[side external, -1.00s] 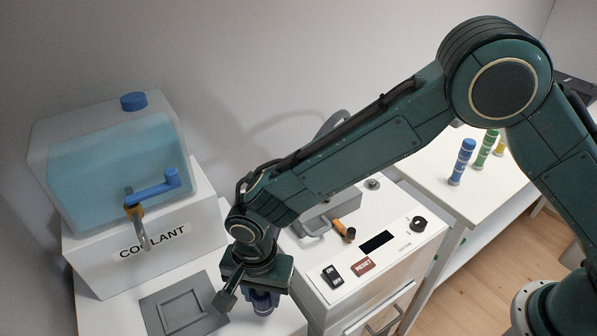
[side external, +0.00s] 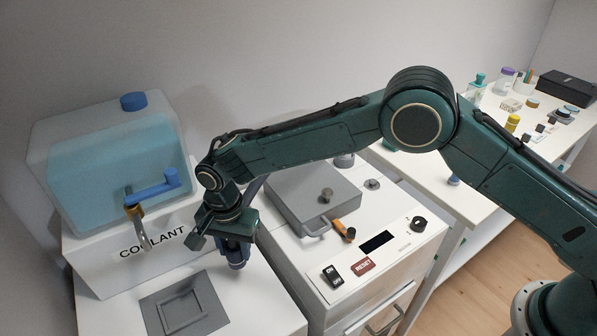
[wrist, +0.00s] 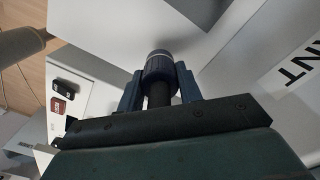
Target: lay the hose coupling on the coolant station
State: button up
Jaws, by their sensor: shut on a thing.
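My gripper (side external: 234,243) points down over the left bench, to the right of the coolant station's white base. In the wrist view my gripper (wrist: 160,85) is shut on the dark blue hose coupling (wrist: 159,65), which has a pale ring at its end. The coupling (side external: 236,262) shows only partly below the jaws in the side view. The coolant station (side external: 105,250) is a white block marked COOLANT, its label partly hidden by a spout. On it sits a translucent tank (side external: 110,165) of blue liquid with a blue tap handle (side external: 152,188).
A grey square tray (side external: 184,303) with a raised frame lies on the bench in front of the station. A white machine (side external: 390,225) with ON and RESET buttons and a grey lid stands to the right. Bottles and small items crowd the far right bench (side external: 510,105).

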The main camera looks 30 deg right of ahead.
aim_at(232, 242)
jog(key=shift+w, duration=0.15)
jog(key=shift+w, duration=0.15)
jog(key=shift+w+f, duration=0.1)
jog(key=shift+f, duration=1.6)
jog(key=shift+f, duration=0.2)
jog(key=o, duration=1.2)
jog(key=shift+r, duration=0.15)
jog(key=shift+r, duration=3.8)
